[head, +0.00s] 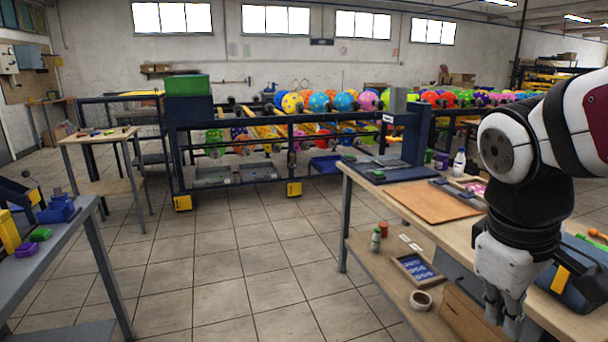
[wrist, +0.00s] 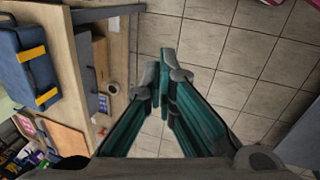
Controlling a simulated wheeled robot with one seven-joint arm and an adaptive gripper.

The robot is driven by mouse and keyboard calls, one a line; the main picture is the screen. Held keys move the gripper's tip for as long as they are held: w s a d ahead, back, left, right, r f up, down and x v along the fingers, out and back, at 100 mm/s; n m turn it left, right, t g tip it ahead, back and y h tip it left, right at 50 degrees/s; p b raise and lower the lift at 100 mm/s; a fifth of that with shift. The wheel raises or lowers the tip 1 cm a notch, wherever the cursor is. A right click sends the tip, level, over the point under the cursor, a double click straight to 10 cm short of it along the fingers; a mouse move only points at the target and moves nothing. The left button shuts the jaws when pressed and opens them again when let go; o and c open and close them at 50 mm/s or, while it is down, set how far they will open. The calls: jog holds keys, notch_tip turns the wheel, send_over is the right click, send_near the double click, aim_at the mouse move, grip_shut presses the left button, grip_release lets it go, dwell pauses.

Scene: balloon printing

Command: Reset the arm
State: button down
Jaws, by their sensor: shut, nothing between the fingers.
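My gripper (head: 503,318) hangs pointing down at the lower right of the head view, at the front edge of the wooden workbench (head: 398,190). In the wrist view my gripper (wrist: 164,72) has its two teal fingers together at the tips, with nothing between them. Tiled floor (wrist: 225,75) lies below and beyond the fingers. My arm bends down from the right edge of the head view and hides part of the bench.
A blue tool bag (wrist: 28,65) with yellow straps sits on the bench; an orange-brown board (head: 433,200) lies further left. A balloon rack machine (head: 190,142) stands at the back. A grey-topped table (head: 40,250) is at left. The floor between (head: 235,270) is clear.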

jog(key=s+a+f+m+y, duration=0.1)
jog(key=s+a+m, duration=0.2)
jog(key=s, duration=0.4)
jog(key=s+a+f+m+y, duration=0.1)
jog(key=s+a+m+y, duration=0.1)
jog(key=s+a, duration=0.35)
notch_tip(320, 180, up, 16)
jog(key=s+d+t+p, duration=0.1)
jog(key=d+t+p, duration=0.1)
jog(key=p, duration=1.1)
jog(key=shift+d+f+t+p, duration=0.2)
jog(key=shift+t+p, duration=0.15)
jog(key=shift+t, duration=0.25)
